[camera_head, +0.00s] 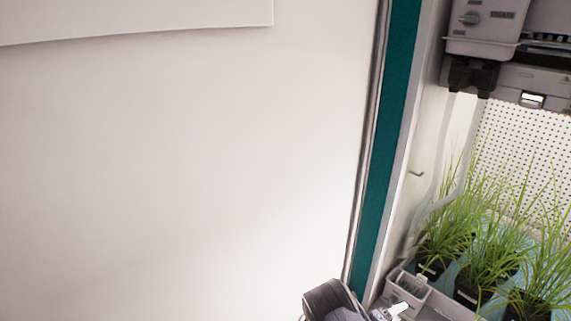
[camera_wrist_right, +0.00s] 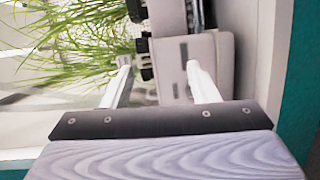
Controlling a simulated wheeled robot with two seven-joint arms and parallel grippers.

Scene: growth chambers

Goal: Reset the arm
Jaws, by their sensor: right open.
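My right gripper (camera_head: 392,311) shows at the bottom edge of the head view, in front of the chamber opening, beside a grey tray. In the right wrist view, its two white fingers (camera_wrist_right: 158,68) stand apart. The gripper is open, and I see nothing held between the fingers. A light grey fixture (camera_wrist_right: 225,65) with dark slots lies beyond the fingers; I cannot tell whether they touch it. My left gripper is not in view.
Grassy plants in black pots (camera_head: 473,291) stand inside the chamber at right. The grey tray (camera_head: 446,304) is at their front. A grey control box (camera_head: 484,22) hangs above. A teal door frame (camera_head: 395,110) borders a wide white panel (camera_head: 180,150).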

